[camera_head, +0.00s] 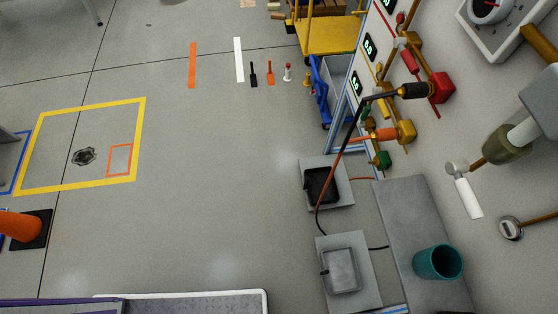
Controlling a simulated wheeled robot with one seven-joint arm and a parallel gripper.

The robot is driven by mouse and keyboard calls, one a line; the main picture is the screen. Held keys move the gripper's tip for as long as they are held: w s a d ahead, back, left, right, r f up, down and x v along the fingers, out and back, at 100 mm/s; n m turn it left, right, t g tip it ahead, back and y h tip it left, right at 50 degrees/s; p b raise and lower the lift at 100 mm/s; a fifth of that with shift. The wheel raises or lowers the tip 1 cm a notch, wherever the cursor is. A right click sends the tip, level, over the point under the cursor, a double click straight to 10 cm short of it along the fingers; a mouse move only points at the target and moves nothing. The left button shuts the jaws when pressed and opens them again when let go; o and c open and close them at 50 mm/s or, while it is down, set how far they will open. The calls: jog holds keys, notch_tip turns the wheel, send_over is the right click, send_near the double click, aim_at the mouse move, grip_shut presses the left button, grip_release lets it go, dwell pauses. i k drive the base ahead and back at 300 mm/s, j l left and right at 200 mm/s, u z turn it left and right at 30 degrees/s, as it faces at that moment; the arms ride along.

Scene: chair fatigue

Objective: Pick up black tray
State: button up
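The black tray (322,186) is a small, dark, square, shallow tray at the centre right of the head view. It rests on a light grey square plate (345,165). A thin cable runs close to the tray and plate. My gripper does not show in this view, so its state and its distance from the tray cannot be seen.
A similar grey tray (342,270) sits on another plate below. A teal cup (438,262) stands on a grey slab (410,215) to the right. A panel with coloured valves (404,130) is above right. The floor left of the black tray is open.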

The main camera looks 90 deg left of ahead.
aim_at(315, 179)
jog(key=l+u, duration=0.2)
jog(key=u, duration=1.4)
jog(key=i+l, duration=0.05)
